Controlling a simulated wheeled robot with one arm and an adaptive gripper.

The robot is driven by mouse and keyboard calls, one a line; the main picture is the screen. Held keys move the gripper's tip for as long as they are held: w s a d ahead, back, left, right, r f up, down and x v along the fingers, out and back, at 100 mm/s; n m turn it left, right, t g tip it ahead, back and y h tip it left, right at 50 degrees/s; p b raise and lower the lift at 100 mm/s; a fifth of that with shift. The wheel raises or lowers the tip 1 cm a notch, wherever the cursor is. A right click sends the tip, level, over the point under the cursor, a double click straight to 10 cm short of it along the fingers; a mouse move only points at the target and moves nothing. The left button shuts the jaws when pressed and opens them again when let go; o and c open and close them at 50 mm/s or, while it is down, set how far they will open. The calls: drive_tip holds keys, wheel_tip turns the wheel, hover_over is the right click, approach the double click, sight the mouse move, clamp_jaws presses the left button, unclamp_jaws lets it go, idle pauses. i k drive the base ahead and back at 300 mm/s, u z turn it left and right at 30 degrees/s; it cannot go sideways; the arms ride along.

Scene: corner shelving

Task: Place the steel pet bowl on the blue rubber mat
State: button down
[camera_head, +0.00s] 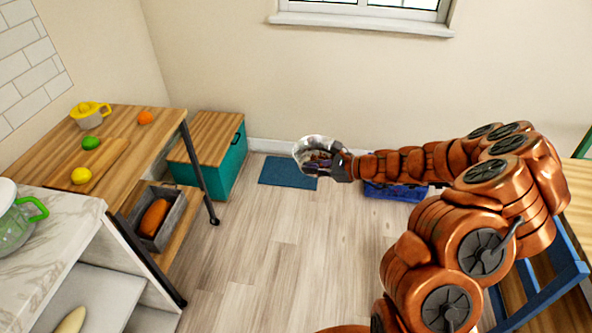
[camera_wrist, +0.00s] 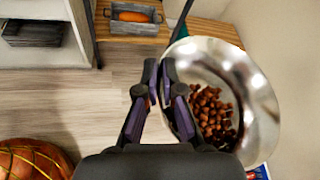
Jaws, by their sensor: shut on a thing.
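The steel pet bowl (camera_head: 312,144) is shiny and round, held in the air at the end of my arm. In the wrist view the bowl (camera_wrist: 262,105) has brown kibble (camera_wrist: 212,112) inside and looks tilted. My gripper (camera_head: 337,166) is shut on the bowl's near rim; its fingers (camera_wrist: 165,80) show at the bowl's left edge in the wrist view. The blue rubber mat (camera_head: 284,174) lies flat on the floor near the back wall. In the head view the bowl overlaps the mat's right end. The bowl's height above the floor is unclear.
A teal chest with a wooden top (camera_head: 207,148) stands left of the mat. A blue object (camera_head: 395,191) is on the floor behind my arm. The wood floor (camera_head: 285,250) in front is clear.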

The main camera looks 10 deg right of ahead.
sight(298, 175)
drive_tip(key=i, duration=2.25)
drive_tip(key=u, duration=1.15)
